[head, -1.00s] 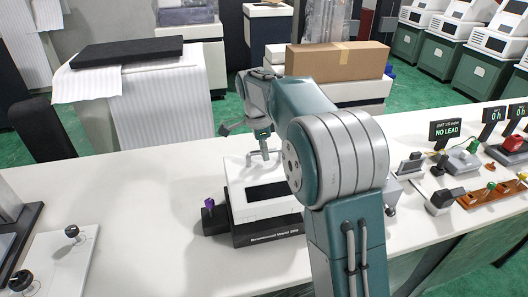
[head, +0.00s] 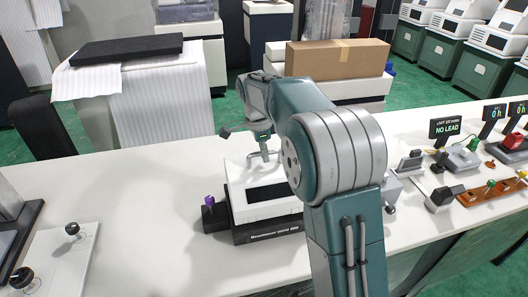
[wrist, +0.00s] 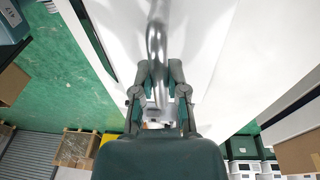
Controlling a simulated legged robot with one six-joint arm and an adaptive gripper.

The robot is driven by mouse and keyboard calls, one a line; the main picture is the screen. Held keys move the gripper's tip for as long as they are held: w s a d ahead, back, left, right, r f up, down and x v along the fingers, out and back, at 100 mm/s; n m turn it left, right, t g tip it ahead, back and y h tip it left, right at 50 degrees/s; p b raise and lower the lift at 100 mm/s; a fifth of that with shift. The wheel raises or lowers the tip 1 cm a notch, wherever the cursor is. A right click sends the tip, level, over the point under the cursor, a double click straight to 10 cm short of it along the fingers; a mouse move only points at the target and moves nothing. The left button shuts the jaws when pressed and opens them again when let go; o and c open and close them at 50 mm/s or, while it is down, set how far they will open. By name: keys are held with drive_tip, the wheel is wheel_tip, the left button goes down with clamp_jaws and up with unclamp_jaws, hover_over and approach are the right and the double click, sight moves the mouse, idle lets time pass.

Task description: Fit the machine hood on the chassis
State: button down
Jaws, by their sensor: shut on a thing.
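The white machine hood (head: 243,208) with a dark window panel sits over the black chassis (head: 268,236), which has lettering on its front edge. The hood looks roughly level and lined up with the chassis. I cannot tell whether it is fully seated. My gripper (head: 264,155) is above the hood, shut on its metal handle. In the wrist view my gripper (wrist: 161,98) has its two fingers on either side of the shiny handle tube (wrist: 157,45). My arm hides the right side of the hood and chassis.
A dark block with a purple knob (head: 209,200) stands close at the chassis's left. A white plate with black knobs (head: 68,250) lies at the left. Switches, levers and a "NO LEAD" sign (head: 447,131) crowd the right. The white counter (head: 140,200) between is clear.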

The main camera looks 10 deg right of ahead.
drive_tip(key=shift+f, duration=0.8)
drive_tip(key=c, duration=0.6)
unclamp_jaws()
drive_tip(key=shift+f, duration=0.1)
drive_tip(key=r, duration=0.4)
drive_tip(key=a+r, duration=0.1)
drive_tip(key=r, duration=0.3)
drive_tip(key=w+r, duration=0.1)
drive_tip(key=r, duration=0.2)
drive_tip(key=shift+a+r, duration=0.3)
drive_tip(key=shift+r, duration=0.1)
